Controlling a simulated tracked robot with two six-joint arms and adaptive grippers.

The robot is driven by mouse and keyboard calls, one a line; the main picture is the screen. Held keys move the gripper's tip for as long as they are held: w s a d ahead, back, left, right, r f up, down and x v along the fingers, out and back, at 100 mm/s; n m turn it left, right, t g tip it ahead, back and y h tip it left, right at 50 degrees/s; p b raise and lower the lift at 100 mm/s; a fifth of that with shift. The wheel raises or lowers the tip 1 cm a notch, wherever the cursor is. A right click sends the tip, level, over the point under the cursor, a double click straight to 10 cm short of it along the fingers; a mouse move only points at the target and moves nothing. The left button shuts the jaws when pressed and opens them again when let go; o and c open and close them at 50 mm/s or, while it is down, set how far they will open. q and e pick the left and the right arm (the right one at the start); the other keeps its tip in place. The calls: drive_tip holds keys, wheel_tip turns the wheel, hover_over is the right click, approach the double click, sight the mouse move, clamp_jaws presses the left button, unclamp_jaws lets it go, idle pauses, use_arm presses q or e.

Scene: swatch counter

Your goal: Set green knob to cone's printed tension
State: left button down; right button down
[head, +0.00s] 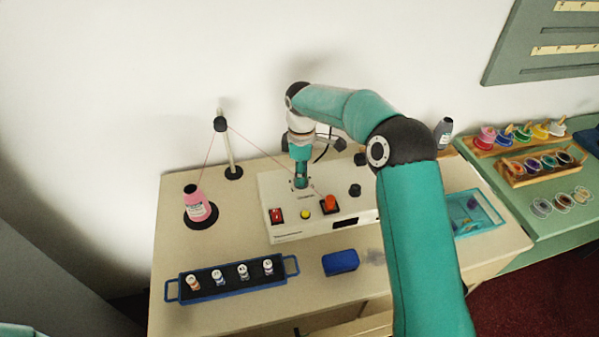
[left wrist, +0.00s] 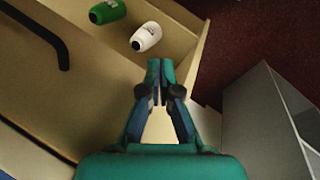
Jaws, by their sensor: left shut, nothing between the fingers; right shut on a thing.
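The white machine (head: 290,228) stands on the counter with its controls on top. My right gripper (head: 301,183) points down onto the back left of its top and is shut. The green knob is hidden by the fingers there, so its setting cannot be read. The pink cone (head: 195,201) stands on a black round base left of the machine. It has a white label, too small to read here, and a thread runs up from it. My left gripper (left wrist: 160,78) is shut and empty in the left wrist view, near an open drawer (left wrist: 182,50).
The machine carries a red switch (head: 276,216), a yellow button (head: 305,214), an orange knob (head: 330,203) and a black knob (head: 355,190). A blue tray (head: 226,278) with several small spools and a blue block (head: 340,262) lie in front. A thread post (head: 227,150) stands behind.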

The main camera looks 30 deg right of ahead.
drive_tip(key=shift+w+d+r, duration=0.1)
drive_tip(key=shift+r, duration=0.05)
drive_tip(key=c, duration=0.8)
unclamp_jaws()
wheel_tip(320, 180, up, 12)
drive_tip(key=shift+f, duration=0.2)
